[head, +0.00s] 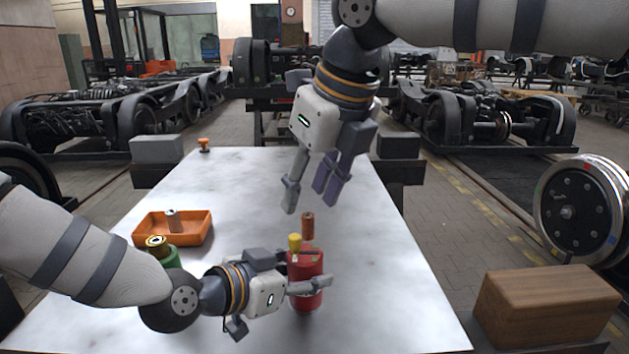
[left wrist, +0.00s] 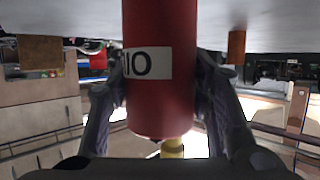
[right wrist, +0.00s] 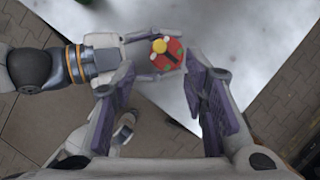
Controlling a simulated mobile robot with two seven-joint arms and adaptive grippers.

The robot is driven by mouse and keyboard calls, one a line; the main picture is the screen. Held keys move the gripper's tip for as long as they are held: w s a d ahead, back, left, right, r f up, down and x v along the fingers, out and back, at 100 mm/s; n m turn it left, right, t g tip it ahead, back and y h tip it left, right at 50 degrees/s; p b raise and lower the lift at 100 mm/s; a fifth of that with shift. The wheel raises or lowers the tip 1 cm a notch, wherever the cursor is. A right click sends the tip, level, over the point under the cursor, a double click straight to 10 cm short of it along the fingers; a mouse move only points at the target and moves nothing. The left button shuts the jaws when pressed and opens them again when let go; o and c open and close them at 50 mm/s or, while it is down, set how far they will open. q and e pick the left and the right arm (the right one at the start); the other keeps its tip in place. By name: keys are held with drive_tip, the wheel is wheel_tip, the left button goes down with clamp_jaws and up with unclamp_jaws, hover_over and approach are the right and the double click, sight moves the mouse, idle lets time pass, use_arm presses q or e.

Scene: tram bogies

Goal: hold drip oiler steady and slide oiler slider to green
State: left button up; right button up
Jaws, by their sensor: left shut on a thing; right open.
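The drip oiler is a red upright cylinder (head: 305,268) standing near the front right of the table. It has a yellow knob (head: 295,243) on top, which I take for the slider. In the right wrist view the knob (right wrist: 159,46) sits at one edge of the red top, beside a dark slot (right wrist: 172,57); a little green shows, too small to place exactly. My left gripper (head: 306,287) is shut around the oiler's body, and its fingers flank the red cylinder (left wrist: 160,95) in the left wrist view. My right gripper (head: 308,199) is open and empty, above and beyond the oiler.
An orange tray (head: 150,231) with a small can (head: 172,220) lies at the left, near a green container (head: 165,256) with a yellow top. The table's middle is clear. A wooden block (head: 547,306) is beyond its right edge.

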sight(294, 236)
drive_tip(key=x, duration=0.9)
drive_tip(key=shift+w, duration=0.1)
drive_tip(key=shift+c, duration=0.2)
clamp_jaws()
